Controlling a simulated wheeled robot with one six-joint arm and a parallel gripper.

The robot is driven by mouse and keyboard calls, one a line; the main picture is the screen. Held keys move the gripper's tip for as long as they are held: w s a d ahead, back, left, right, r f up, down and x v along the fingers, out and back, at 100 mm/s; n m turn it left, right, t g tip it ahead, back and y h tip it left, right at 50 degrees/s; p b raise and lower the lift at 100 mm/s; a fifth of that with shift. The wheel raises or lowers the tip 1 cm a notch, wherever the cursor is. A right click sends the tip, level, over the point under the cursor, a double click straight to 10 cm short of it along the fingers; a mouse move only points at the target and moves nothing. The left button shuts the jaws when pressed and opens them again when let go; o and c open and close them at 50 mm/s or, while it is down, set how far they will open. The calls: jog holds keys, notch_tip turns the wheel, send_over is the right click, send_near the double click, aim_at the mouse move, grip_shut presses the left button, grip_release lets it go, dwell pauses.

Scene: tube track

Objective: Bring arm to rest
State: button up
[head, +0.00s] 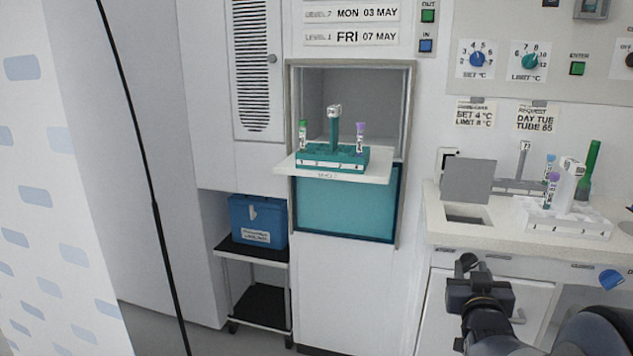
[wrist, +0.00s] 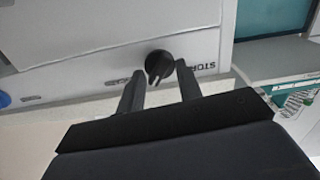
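My gripper (wrist: 159,70) is open, its two dark fingers apart. In the wrist view a black knob (wrist: 157,63) shows between the fingertips, on a pale panel beside lettering starting "STOR". I cannot tell whether the fingers touch it. In the head view my dark wrist and gripper body (head: 482,298) are at the lower right, in front of the cabinet under the counter. Nothing is seen held in my gripper.
A white counter (head: 470,232) with a tube rack (head: 565,222) lies above my gripper. Left of it, a hatch shelf (head: 378,176) holds a teal rack (head: 315,157) with tubes. A blue box (head: 258,221) stands on a low trolley (head: 262,257). Floor shows at the lower left.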

jog(key=n+p, duration=0.5)
jog(key=n, duration=0.1)
jog(key=shift+r+n, duration=0.1)
jog(key=shift+n, duration=0.2)
jog(key=shift+s+a+p, duration=0.1)
jog(key=shift+p, duration=0.2)
jog(key=shift+v, duration=1)
